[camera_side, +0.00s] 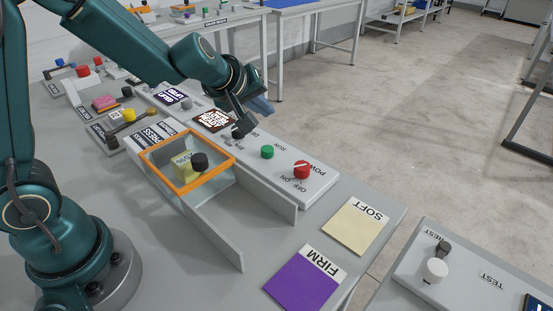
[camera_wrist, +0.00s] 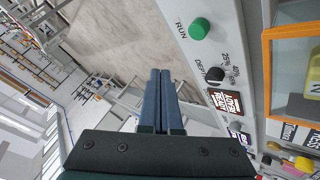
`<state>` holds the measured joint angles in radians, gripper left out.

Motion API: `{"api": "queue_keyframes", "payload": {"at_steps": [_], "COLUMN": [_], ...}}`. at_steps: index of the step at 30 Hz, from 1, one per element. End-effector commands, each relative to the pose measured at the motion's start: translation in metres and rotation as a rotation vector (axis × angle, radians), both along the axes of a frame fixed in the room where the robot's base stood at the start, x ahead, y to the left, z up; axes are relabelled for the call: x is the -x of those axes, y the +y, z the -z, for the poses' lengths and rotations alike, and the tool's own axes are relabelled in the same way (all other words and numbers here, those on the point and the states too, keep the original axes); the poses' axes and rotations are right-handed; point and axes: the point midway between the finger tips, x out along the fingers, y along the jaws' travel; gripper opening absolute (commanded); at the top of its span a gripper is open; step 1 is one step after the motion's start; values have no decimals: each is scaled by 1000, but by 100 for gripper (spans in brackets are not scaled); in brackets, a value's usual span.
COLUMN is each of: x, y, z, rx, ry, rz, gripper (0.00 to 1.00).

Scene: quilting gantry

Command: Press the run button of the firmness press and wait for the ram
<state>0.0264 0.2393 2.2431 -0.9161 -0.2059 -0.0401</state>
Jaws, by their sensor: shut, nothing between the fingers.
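The green run button (camera_side: 267,152) stands on the white panel of the firmness press, beside the RUN label. It also shows at the top of the wrist view (camera_wrist: 200,28). My gripper (camera_side: 262,106) is shut and empty, above the panel's far edge and apart from the button. In the wrist view its blue fingers (camera_wrist: 160,74) lie together, left of the panel. An orange-framed clear guard (camera_side: 210,178) surrounds a yellow block (camera_side: 182,166).
A red power knob (camera_side: 302,169) and a black depth knob (camera_wrist: 214,74) flank the button. A SOFT pad (camera_side: 356,226) and purple FIRM pad (camera_side: 303,280) lie in front. Low grey walls (camera_side: 215,235) run forward from the guard.

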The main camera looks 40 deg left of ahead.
Motion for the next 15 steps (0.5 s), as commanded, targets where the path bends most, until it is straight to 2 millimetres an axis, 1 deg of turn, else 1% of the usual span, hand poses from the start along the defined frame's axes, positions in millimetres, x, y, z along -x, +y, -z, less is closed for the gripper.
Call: {"api": "queue_keyframes", "payload": {"at_steps": [1, 8, 15], "x": [0, 0, 0], "y": [1, 1, 1], "z": [5, 21, 50], "rx": [-2, 0, -2], "ry": [4, 2, 5], "rz": [-3, -1, -1], "gripper": [0, 0, 0]}}
